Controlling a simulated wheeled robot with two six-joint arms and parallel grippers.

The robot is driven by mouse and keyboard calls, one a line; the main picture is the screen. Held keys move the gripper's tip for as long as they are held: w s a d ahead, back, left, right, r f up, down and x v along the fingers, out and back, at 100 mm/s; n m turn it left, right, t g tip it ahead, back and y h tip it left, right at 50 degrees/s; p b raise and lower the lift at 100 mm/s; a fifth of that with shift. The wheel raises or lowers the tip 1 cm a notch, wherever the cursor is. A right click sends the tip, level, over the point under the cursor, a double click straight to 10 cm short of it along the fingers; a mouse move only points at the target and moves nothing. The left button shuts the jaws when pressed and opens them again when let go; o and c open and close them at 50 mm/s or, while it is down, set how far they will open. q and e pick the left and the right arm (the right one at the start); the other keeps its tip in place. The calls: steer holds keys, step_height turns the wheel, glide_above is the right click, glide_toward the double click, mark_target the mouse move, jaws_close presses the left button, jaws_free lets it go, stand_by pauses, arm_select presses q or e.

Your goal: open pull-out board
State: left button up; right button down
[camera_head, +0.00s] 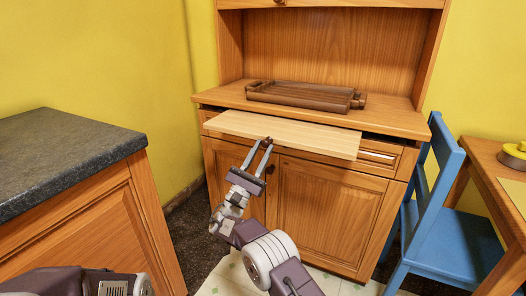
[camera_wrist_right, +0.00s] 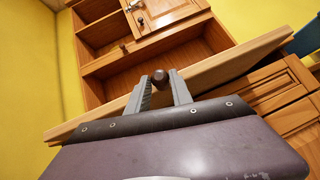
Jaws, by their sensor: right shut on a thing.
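The pull-out board (camera_head: 285,132) is a pale wooden slab that sticks out from the front of the wooden hutch, below its counter. In the right wrist view the board (camera_wrist_right: 240,60) runs slantwise behind the fingers. My right gripper (camera_head: 266,145) is at the board's front edge, shut on its small dark round knob (camera_wrist_right: 160,77), which sits between the fingertips. My left gripper is not in view; only part of my left arm shows at the bottom left.
A dark wooden tray (camera_head: 305,95) lies on the hutch counter (camera_head: 385,120). Cabinet doors (camera_head: 327,207) are below the board. A dark-topped counter (camera_head: 60,150) stands at left. A blue chair (camera_head: 445,225) and a wooden table (camera_head: 490,170) stand at right.

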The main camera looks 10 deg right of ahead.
steer(key=shift+s, duration=0.1)
steer(key=c, duration=1.1)
jaws_free()
steer(key=shift+c, duration=0.2)
